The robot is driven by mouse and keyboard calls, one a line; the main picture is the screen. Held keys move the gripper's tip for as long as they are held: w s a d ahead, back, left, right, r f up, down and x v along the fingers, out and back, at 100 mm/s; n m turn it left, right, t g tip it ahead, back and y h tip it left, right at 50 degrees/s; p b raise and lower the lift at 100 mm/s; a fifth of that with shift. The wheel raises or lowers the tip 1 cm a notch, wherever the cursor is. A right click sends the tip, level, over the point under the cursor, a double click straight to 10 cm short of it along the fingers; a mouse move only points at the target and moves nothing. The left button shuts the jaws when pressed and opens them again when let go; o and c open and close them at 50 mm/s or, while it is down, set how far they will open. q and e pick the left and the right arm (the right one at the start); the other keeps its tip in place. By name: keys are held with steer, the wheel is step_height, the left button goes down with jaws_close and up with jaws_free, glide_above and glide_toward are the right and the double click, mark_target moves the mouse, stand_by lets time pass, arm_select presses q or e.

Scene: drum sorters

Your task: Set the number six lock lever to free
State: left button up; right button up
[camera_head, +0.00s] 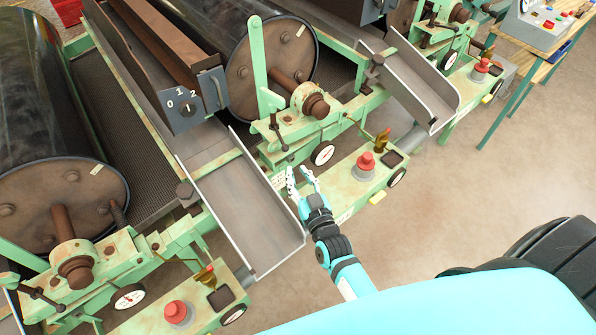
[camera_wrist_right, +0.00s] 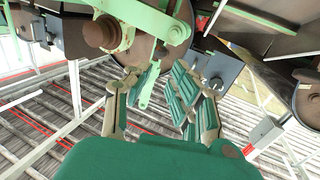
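My right gripper (camera_head: 302,179) is open over the near edge of the middle green machine frame (camera_head: 345,185), left of a red button (camera_head: 365,161). In the right wrist view my gripper (camera_wrist_right: 160,108) has its fingers spread, with a pale green bar (camera_wrist_right: 149,86) in the gap between them; contact cannot be told. A dark-handled lever (camera_head: 278,132) stands on the middle machine, up and left of the gripper. A similar lever (camera_head: 38,294) is at the lower left. I can read no number six, so I cannot tell which lever is number six. My left gripper is not in view.
A dark plate marked 0, 1, 2 (camera_head: 188,107) sits on the trough end. A metal chute (camera_head: 245,205) lies just left of my right gripper. Large drums (camera_head: 270,68) stand behind. Bare floor (camera_head: 440,185) is clear at the right; a wooden table (camera_head: 545,35) is at the far right.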

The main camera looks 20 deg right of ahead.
mark_target(281, 140)
steer(key=d+m+b, duration=0.1)
steer(key=m+b, duration=0.1)
steer(key=d+f+m+y+b, duration=0.1)
steer(key=d+m+b, duration=0.1)
steer(key=w+d+f+m+t+b, duration=0.1)
steer(key=m+b, duration=0.1)
steer(key=shift+d+f+y, duration=0.2)
steer(key=shift+y, duration=0.1)
jaws_close()
steer(key=d+f+m+y+b, duration=0.25)
steer(key=d+m+b, duration=0.4)
steer(key=m, duration=0.65)
steer(key=shift+y, duration=0.25)
steer(key=w+a+r, duration=0.1)
steer(key=w+a, duration=0.1)
steer(key=w, duration=0.1)
steer(key=w+a+r+p, duration=0.1)
steer(key=w+a, duration=0.1)
steer(key=w, duration=0.2)
steer(key=w+a+r+p, duration=0.1)
steer(key=w+a, duration=0.1)
steer(key=w, duration=0.1)
steer(key=shift+w+a, duration=0.15)
steer(key=shift+a, duration=0.5)
steer(key=shift+f, duration=0.1)
